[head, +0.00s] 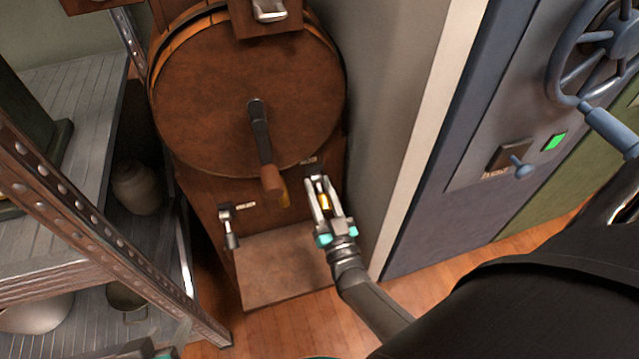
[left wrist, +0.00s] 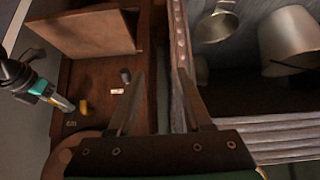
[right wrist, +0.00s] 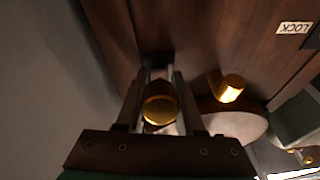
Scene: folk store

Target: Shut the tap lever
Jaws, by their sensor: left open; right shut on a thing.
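My right gripper (head: 318,180) is shut on a small brass-ended lever (head: 324,202) at the lower right of the wooden barrel stand. I take this as the tap lever; its round brass end (right wrist: 158,108) sits between the fingers in the right wrist view. Its base is mostly hidden by the fingers. A small label (head: 308,160) beside it is too small to read. A brass stub (head: 284,199), perhaps the spout, is just left. My left gripper (left wrist: 165,75) is open and empty, near the shelf edge.
A crank with a wooden knob (head: 271,180) hangs over the barrel front (head: 200,110), close to my right gripper. A second lever (head: 230,228) is at left, by a LOCK label (right wrist: 295,28). A metal shelf (head: 90,255) stands left; a wheeled door (head: 450,190) right.

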